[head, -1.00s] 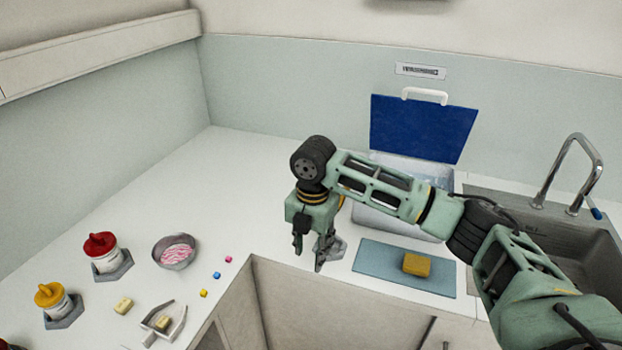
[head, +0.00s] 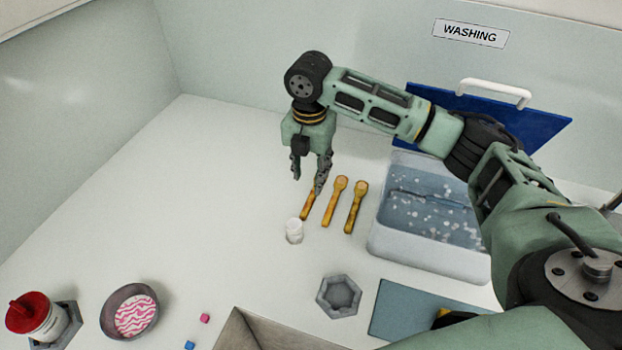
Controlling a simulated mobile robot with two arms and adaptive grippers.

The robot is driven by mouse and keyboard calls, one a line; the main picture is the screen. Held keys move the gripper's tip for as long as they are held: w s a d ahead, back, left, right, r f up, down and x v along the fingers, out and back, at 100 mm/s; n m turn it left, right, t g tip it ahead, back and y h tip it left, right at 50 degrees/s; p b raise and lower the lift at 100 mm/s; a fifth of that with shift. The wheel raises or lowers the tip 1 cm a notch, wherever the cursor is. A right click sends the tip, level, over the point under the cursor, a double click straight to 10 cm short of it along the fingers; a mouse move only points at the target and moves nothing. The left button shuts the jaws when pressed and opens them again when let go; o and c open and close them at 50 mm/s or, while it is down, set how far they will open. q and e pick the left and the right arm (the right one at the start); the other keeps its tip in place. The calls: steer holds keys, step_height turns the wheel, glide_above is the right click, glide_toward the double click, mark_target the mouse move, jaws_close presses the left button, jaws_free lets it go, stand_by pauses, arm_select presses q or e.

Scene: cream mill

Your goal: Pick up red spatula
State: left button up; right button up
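I cannot make out a red spatula in the head view. Three yellow-orange spoon-like utensils lie side by side on the white counter: a left one (head: 307,208), a middle one (head: 335,200) and a right one (head: 355,208). My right gripper (head: 309,180) points down with its fingers apart and nothing between them. In the picture it overlaps the top of the left utensil; I cannot tell its height above the counter. My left gripper is out of view.
A white washing basin (head: 425,262) with speckled water stands right, its blue lid (head: 545,125) raised behind. The left-back counter is clear.

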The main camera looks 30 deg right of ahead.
mark_target(311, 198)
steer(key=f, duration=0.2)
steer(key=shift+s+f+p, duration=0.35)
steer(key=shift+p, duration=0.05)
step_height(311, 198, down, 2)
steer(key=shift+f+p, duration=0.1)
steer(key=shift+p, duration=0.55)
step_height(311, 198, down, 3)
steer(key=shift+w+d+r, duration=0.1)
steer(key=shift+r, duration=0.1)
steer(key=c, duration=0.5)
steer(key=shift+c, duration=1)
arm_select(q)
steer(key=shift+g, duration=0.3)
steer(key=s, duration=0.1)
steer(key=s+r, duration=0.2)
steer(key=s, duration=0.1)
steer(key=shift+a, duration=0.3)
arm_select(e)
jaws_close()
